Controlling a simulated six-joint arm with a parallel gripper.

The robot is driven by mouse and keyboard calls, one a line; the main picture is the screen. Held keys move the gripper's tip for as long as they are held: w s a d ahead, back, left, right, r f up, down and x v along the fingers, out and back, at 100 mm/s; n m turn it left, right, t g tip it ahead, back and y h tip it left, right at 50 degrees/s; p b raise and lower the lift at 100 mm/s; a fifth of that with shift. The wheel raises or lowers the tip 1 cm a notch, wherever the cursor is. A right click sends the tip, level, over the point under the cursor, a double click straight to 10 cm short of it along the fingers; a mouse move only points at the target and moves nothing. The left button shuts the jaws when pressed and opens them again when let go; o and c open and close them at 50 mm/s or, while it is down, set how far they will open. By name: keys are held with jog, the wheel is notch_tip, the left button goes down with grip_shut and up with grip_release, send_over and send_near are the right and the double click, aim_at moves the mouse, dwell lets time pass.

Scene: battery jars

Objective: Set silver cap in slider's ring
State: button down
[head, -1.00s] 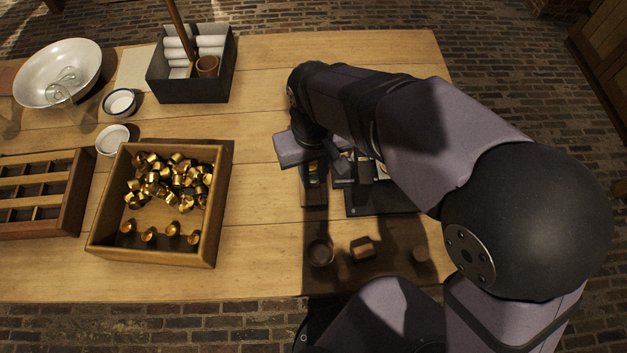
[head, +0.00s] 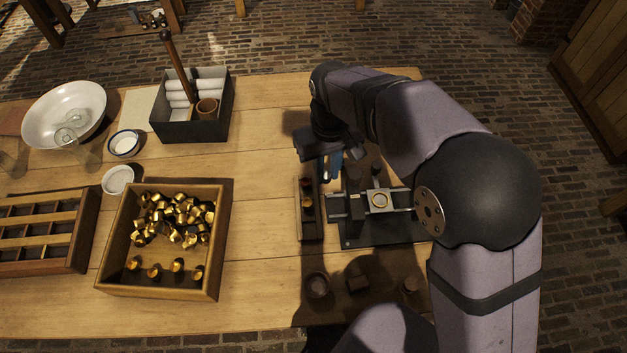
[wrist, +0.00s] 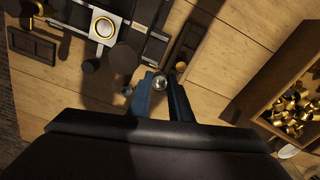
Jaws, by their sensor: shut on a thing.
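My gripper (wrist: 163,82) has two blue fingers, shut on a small shiny silver cap (wrist: 160,83) in the wrist view. In the head view my gripper (head: 332,168) hangs behind and left of the slide fixture, and the cap cannot be made out there. The slider (head: 391,204) is a pale metal block on a dark base. Its gold-rimmed ring (head: 380,199) faces up, with a pale inside and no cap on it. The ring also shows in the wrist view (wrist: 104,27), up and left of my fingers and apart from them.
A narrow dark tray (head: 312,228) with small gold pieces stands left of the fixture. A dark round post (wrist: 123,58) stands between my fingers and the ring in the wrist view. A wooden box (head: 160,290) of gold caps sits left. Bare table lies between box and tray.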

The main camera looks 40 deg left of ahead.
jog(key=w+d+p, duration=0.5)
jog(key=w+p, duration=0.4)
jog(key=p, duration=0.1)
jog(key=s+d+m+b, duration=0.1)
jog(key=d+m, duration=0.3)
jog(key=d, duration=0.2)
jog(key=shift+s+d+f+m, duration=0.2)
jog(key=shift+s+f+m, duration=0.05)
jog(key=shift+f+m, duration=0.05)
jog(key=shift+f, duration=0.1)
jog(key=shift+f+b, duration=2.5)
jog(key=shift+f, duration=0.3)
jog(key=shift+r+p, duration=1.15)
jog(key=shift+p, duration=0.2)
dwell(0.8)
jog(key=shift+r, duration=0.35)
jog(key=shift+r+p, duration=0.1)
jog(key=shift+p, duration=0.3)
dwell(0.3)
